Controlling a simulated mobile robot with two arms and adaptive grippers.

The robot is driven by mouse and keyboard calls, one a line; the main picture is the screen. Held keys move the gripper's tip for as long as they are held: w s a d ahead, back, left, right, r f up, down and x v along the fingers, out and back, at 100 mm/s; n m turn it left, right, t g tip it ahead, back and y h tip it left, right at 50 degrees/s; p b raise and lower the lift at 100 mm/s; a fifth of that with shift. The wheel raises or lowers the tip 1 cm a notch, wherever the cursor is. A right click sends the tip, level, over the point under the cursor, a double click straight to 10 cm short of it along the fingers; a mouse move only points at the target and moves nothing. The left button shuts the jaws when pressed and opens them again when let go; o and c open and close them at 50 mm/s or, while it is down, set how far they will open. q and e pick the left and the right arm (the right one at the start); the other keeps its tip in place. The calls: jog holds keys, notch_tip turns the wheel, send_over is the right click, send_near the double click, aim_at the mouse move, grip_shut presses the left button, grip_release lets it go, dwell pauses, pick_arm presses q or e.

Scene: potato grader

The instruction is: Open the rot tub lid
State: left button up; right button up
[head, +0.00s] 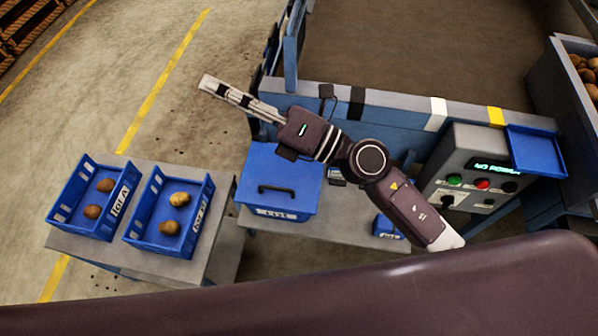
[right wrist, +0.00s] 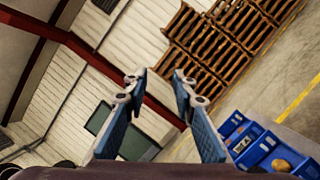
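The rot tub (head: 278,213) is a blue box with a white label on its front, standing on a grey bench in the head view. Its flat blue lid (head: 285,163) is down on the tub, with a black bar handle (head: 290,190) on top. My right gripper (head: 208,84) is up and to the left of the tub in the head view, apart from the lid and handle. In the right wrist view its two fingers (right wrist: 157,78) are spread with nothing between them. My left gripper is not in view.
Two blue crates, one at far left (head: 64,219) and one beside it (head: 146,240), hold potatoes on a grey table. A control box (head: 470,165) and a small blue tray (head: 537,152) are at right. A conveyor belt (head: 415,50) lies behind. Open floor is at upper left.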

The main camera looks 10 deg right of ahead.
jog(key=s+a+f+n+g, duration=0.3)
jog(key=f+n+g, duration=0.2)
jog(key=n, duration=0.1)
jog(key=n+g+h, duration=0.4)
jog(key=n+h, duration=0.4)
jog(key=h, duration=0.6)
send_near(285, 189)
jog(key=b+x, duration=0.3)
jog(key=x, duration=0.3)
jog(key=shift+f+b, duration=0.25)
jog(key=shift+b, duration=0.1)
jog(key=shift+b+x, duration=1.9)
jog(key=shift+x, duration=0.15)
grip_shut()
